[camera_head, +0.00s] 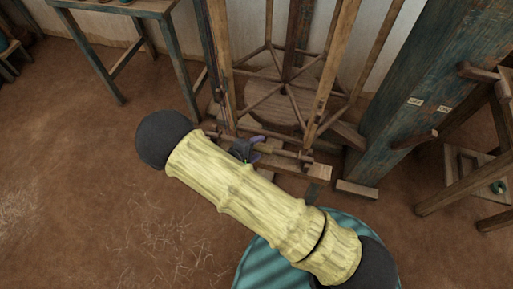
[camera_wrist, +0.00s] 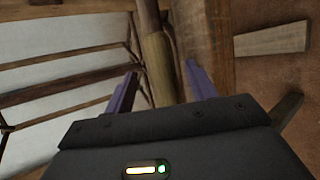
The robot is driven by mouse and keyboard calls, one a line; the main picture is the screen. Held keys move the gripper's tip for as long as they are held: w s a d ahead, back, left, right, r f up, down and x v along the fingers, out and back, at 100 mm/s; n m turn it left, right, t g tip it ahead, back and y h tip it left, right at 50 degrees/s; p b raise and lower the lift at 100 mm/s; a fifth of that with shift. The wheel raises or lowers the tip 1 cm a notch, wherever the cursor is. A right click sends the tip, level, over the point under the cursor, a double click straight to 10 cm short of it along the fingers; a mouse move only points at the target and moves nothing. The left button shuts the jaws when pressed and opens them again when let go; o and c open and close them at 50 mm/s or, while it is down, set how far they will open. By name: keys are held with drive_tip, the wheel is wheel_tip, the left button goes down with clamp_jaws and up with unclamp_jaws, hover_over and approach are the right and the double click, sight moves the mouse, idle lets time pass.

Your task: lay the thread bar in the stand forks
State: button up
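My gripper (camera_head: 247,147) has purple fingers and is low in front of the wooden frame in the head view. In the wrist view its two fingers (camera_wrist: 161,78) are spread apart, with a gap showing on each side of a round wooden bar (camera_wrist: 160,65) between them. This bar looks like the thread bar, with a lighter, yellowish near part and a darker far part. In the head view a thin horizontal bar (camera_head: 285,151) runs beside the gripper at the frame's foot. I cannot make out the stand forks clearly, and my arm hides part of the area.
A wooden frame with a spoked reel (camera_head: 287,82) stands behind the gripper. A thick blue-green post (camera_head: 420,80) rises at right, with a wooden stand (camera_head: 480,170) beside it. A table (camera_head: 120,8) is at upper left.

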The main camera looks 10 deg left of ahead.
drive_tip(key=p+v, duration=0.2)
drive_tip(key=v, duration=1.5)
drive_tip(key=shift+s, duration=0.15)
drive_tip(key=shift+a+r, duration=0.1)
